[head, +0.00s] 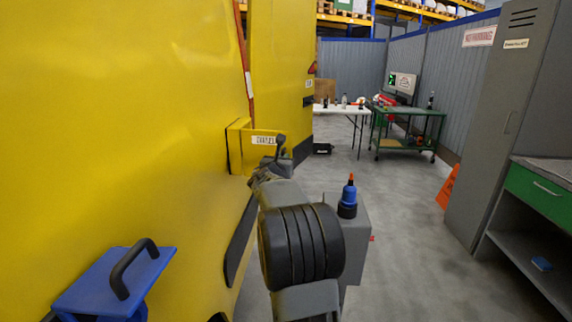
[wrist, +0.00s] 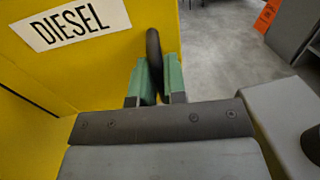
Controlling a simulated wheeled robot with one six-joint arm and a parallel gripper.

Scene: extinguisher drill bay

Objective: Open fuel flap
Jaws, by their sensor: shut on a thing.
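The yellow fuel flap (head: 245,152) stands out from the side of the yellow vehicle (head: 110,120), swung away from the body. It carries a white DIESEL label, which is large in the wrist view (wrist: 70,25). A black loop handle (wrist: 153,48) sits at the flap's outer edge and also shows in the head view (head: 281,143). My gripper (wrist: 160,82) is shut on this handle, with one green finger on each side of it. In the head view my gripper (head: 266,172) is partly hidden by my arm.
A blue step with a black handle (head: 110,285) stands at the lower left by the vehicle. A grey locker (head: 500,130) and workbench (head: 545,190) line the right. A white table (head: 342,109) and green cart (head: 408,115) stand behind. The floor between is clear.

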